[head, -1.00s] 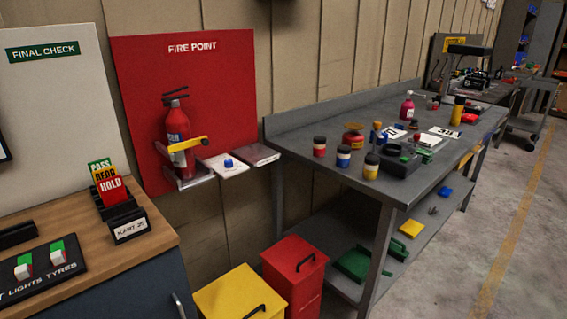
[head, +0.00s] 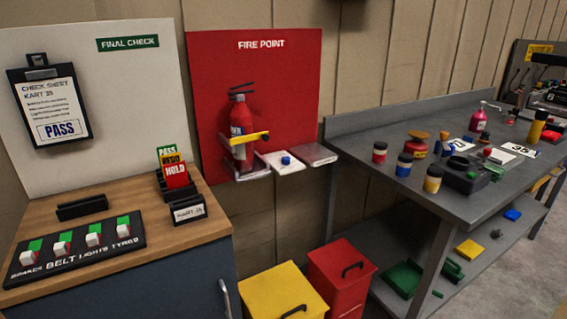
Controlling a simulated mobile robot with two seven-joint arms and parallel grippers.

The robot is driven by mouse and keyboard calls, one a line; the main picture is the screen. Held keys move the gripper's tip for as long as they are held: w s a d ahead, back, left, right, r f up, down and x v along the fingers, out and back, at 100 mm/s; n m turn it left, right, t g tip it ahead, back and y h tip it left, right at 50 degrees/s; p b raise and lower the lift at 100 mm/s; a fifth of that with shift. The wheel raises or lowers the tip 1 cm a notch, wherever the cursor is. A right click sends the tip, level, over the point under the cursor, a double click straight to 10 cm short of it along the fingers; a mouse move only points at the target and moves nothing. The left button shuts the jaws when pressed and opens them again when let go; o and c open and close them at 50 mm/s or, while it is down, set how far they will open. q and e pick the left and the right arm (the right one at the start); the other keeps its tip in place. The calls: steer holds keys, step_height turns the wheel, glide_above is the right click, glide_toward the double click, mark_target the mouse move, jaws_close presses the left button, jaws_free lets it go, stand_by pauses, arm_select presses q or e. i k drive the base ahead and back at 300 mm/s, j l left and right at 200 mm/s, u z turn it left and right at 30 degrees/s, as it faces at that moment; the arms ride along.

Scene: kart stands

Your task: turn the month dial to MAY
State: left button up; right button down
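No month dial that I can make out shows in the head view. A red fire point board (head: 297,75) stands against the wall and holds a red fire extinguisher (head: 240,125) with a yellow bar across it. Below it, a white plate with a small blue knob (head: 286,160) sits on a shelf; I cannot tell what is marked on it. A second flat pad (head: 311,154) lies to its right. Neither of my grippers is in view.
A wooden-topped cabinet (head: 130,226) stands at the left with a switch panel (head: 75,252) and card holder. Yellow (head: 262,292) and red (head: 330,280) bins stand on the floor. A grey workbench (head: 365,140) with jars and tools runs along the right.

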mark_target(285, 161)
steer(key=l+u, duration=0.1)
steer(key=u, duration=0.95)
steer(key=l+u, duration=0.9)
steer(key=k+l+u, duration=0.15)
steer(key=l, duration=0.2)
steer(key=k+l+u, duration=0.2)
steer(key=l, duration=0.15)
